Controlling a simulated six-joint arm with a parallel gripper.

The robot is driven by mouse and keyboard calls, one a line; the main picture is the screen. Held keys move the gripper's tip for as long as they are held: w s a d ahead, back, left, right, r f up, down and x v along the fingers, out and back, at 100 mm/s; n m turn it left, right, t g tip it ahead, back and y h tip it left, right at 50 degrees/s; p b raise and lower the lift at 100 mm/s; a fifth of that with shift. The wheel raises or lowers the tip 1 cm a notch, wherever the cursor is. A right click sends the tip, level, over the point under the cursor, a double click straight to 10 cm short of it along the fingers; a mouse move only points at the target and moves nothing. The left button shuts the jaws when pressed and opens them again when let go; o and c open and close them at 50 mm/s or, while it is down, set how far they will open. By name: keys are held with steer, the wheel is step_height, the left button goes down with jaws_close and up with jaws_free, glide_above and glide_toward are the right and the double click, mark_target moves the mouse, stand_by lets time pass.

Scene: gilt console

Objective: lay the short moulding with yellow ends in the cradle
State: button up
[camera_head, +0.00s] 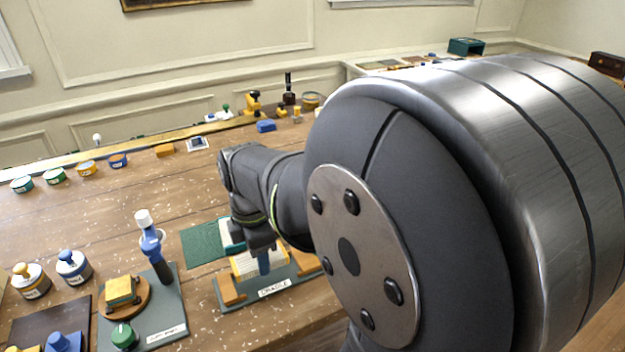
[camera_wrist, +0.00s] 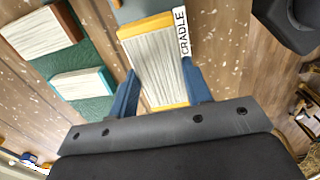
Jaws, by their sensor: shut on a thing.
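The short moulding with yellow ends (camera_wrist: 158,62) is white and ribbed. My gripper (camera_wrist: 162,84) is shut on it, one blue finger on each long side. In the head view the moulding (camera_head: 245,266) is at the cradle, between two wooden supports; my gripper (camera_head: 258,262) partly covers it. The cradle (camera_head: 228,288) is a grey-green base with wooden supports and a CRADLE label. The cradle's label (camera_wrist: 181,33) shows beside the moulding in the wrist view. I cannot tell whether the moulding touches the supports.
A teal-ended moulding (camera_wrist: 84,84) and a brown-ended one (camera_wrist: 42,34) lie on or by a green mat (camera_head: 202,244) behind the cradle. A grey board (camera_head: 172,308) with a blue-and-white upright tool stands left. My arm hides the right side.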

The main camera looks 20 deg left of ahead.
steer(key=shift+f, duration=2)
steer(key=shift+f, duration=0.25)
steer(key=o, duration=1.1)
steer(key=shift+c, duration=0.2)
step_height(320, 180, up, 18)
steer(key=shift+f, duration=0.25)
